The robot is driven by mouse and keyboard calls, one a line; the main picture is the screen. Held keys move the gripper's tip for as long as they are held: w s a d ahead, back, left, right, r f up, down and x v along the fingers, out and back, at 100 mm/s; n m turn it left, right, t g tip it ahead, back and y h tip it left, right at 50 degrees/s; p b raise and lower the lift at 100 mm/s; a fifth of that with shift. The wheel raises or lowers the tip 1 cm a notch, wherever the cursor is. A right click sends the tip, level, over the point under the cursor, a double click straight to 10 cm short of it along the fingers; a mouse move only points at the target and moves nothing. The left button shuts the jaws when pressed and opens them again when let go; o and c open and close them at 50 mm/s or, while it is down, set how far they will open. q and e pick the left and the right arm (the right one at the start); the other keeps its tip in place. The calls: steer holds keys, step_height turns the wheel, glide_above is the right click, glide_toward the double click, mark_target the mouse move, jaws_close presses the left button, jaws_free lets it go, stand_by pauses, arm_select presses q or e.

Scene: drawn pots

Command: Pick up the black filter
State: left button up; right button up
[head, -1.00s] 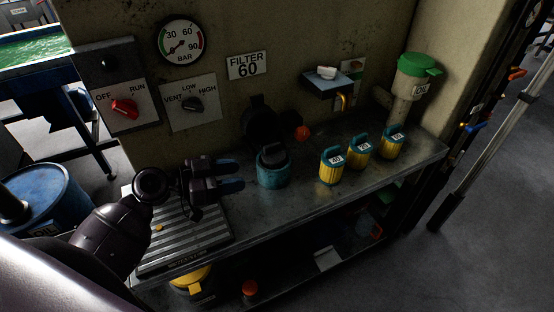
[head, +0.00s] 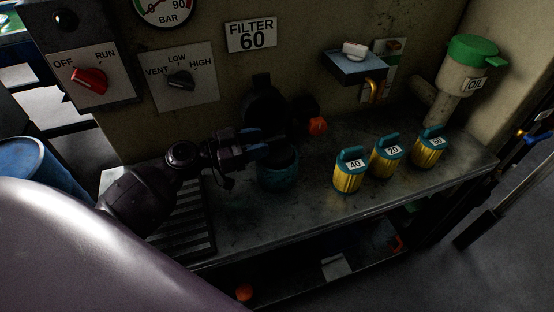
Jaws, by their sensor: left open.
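The black filter (head: 282,156) sits in a teal cup-shaped housing (head: 278,179) on the metal bench, below a dark round fitting on the wall. Its top is partly hidden by my left gripper. My left gripper (head: 268,141) comes in from the left with its blue-tipped fingers pointing right, at the filter's top. It is open. I cannot tell whether the fingers are around the filter's handle or just in front of it. My right gripper is not in view.
Several yellow filters with teal handles, one marked 40 (head: 348,172), stand to the right on the bench (head: 320,205). A green-lidded oil container (head: 468,68) and a small wall shelf (head: 355,68) are behind. A ribbed tray (head: 187,225) lies under my arm.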

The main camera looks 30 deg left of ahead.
mark_target(275, 137)
arm_select(q)
steer(key=x, duration=0.2)
steer(key=p+x, duration=0.1)
steer(key=shift+w+d+r, duration=0.2)
steer(key=shift+d+r, duration=0.05)
steer(key=shift+w+d+f, duration=0.2)
steer(key=shift+w+d, duration=0.15)
steer(key=shift+w, duration=0.05)
steer(key=shift+c, duration=0.4)
jaws_close()
